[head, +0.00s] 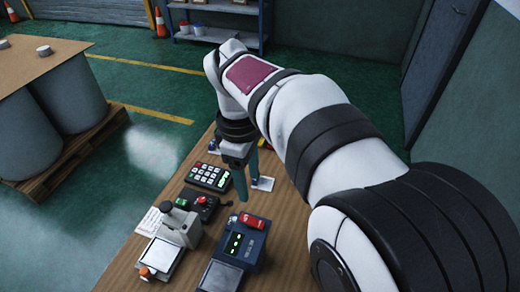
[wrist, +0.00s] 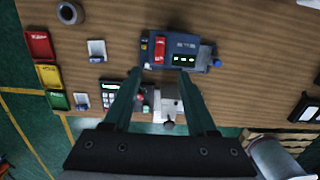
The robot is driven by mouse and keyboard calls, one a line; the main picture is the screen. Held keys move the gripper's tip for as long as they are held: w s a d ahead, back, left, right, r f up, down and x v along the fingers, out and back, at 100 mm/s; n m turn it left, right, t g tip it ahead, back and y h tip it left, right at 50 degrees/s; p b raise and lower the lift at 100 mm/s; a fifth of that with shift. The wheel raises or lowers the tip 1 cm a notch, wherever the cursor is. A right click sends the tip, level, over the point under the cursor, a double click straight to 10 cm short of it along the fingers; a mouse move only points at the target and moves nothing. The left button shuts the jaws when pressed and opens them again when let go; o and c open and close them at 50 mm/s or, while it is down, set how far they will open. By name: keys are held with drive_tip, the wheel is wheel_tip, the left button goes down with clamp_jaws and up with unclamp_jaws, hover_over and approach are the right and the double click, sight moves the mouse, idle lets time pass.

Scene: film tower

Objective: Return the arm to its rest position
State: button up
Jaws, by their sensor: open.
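My arm reaches from the lower right of the head view over the wooden table (head: 118,277). My gripper (head: 249,190) points down above the table, its two fingers apart with nothing seen between them. In the wrist view my gripper (wrist: 160,78) is also open, its dark green fingers spread on either side. The blue device (wrist: 190,53) with a green display lies just beyond the fingertips there. It also shows in the head view (head: 252,246), below and in front of my gripper. My arm hides part of the table in the head view.
A keypad (head: 209,177), a dark control box (head: 202,205) and a grey-white apparatus (head: 180,227) stand close by on the table. Red (wrist: 39,45), yellow (wrist: 47,75) and green (wrist: 56,100) trays line one table edge. Blue shelving (head: 218,36) stands at the back.

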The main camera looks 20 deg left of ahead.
drive_tip(key=shift+r, duration=0.85)
drive_tip(key=s+d+m+y, duration=0.1)
drive_tip(key=s+d+m, duration=0.3)
drive_tip(key=d+m, duration=0.3)
drive_tip(key=s+d+m, duration=0.3)
drive_tip(key=d+m, duration=0.2)
drive_tip(key=d, duration=0.4)
drive_tip(key=s+d+f+m, duration=0.2)
drive_tip(key=s+m, duration=0.3)
drive_tip(key=s+d+f+m+y, duration=0.1)
drive_tip(key=s+d+f+m, duration=0.2)
drive_tip(key=s+m, duration=0.2)
drive_tip(key=shift+s+d+f+m+y, duration=0.15)
drive_tip(key=shift+s+f+m+y, duration=0.2)
drive_tip(key=shift+m, duration=0.45)
